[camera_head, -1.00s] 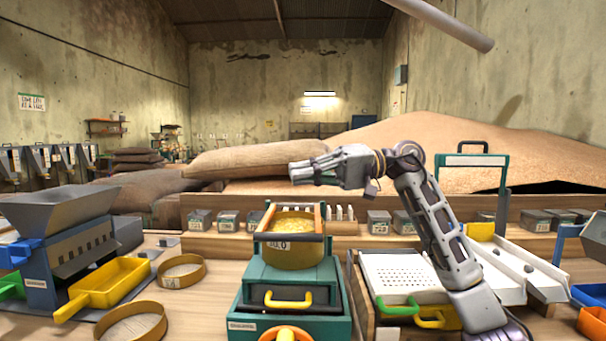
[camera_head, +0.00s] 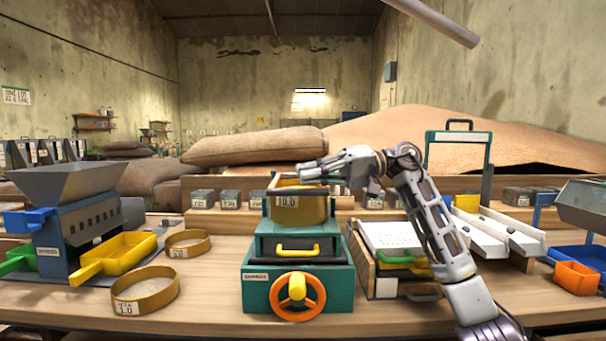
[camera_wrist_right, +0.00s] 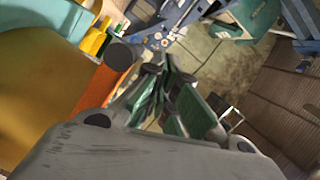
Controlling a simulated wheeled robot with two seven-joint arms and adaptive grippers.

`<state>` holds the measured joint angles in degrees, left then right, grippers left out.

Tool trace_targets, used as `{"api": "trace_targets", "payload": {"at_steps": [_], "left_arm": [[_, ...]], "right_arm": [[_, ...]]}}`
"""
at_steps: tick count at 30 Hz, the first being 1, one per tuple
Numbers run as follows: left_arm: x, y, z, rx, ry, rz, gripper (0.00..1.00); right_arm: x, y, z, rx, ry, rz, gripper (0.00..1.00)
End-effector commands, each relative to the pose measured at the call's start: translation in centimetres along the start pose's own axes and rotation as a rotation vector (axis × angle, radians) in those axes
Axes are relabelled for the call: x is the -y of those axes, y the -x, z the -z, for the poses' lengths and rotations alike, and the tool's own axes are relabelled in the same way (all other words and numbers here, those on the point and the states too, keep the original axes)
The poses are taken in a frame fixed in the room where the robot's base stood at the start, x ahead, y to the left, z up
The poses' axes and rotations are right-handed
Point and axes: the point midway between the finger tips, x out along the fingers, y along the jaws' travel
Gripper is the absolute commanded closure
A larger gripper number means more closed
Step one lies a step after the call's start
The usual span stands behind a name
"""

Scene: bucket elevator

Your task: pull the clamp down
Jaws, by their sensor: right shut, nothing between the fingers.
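No part is plainly marked as the clamp. A dark bar (camera_head: 287,189) crosses the top of a yellow tin (camera_head: 299,209) labelled 10.0, which stands on a teal machine (camera_head: 332,286) with a yellow handle and an orange handwheel. A teal upright frame (camera_head: 487,165) with a black top handle (camera_head: 460,122) stands further right. My right gripper (camera_head: 312,172) comes in from the right and points left over the tin's top. Its fingers are together and empty. In the right wrist view the gripper (camera_wrist_right: 165,88) has a broad yellow surface beside it; contact cannot be told. My left gripper is out of view.
A blue hopper machine (camera_head: 82,225), a yellow scoop (camera_head: 125,252) and round sieves (camera_head: 145,291) stand left. Grain and sacks (camera_head: 255,146) are behind.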

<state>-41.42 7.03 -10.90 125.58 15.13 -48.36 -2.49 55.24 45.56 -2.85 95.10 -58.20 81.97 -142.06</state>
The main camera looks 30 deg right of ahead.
Motion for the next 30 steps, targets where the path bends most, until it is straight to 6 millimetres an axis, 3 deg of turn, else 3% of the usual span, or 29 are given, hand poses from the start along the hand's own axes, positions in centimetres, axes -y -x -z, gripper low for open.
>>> {"api": "trace_targets", "payload": {"at_steps": [23,30], "left_arm": [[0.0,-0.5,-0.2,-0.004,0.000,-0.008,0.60],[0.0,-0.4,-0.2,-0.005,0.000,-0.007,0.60]], "right_arm": [[-0.7,0.8,0.1,-0.001,0.001,0.000,1.00],[-0.7,2.1,0.1,-0.002,0.000,-0.001,1.00]]}}
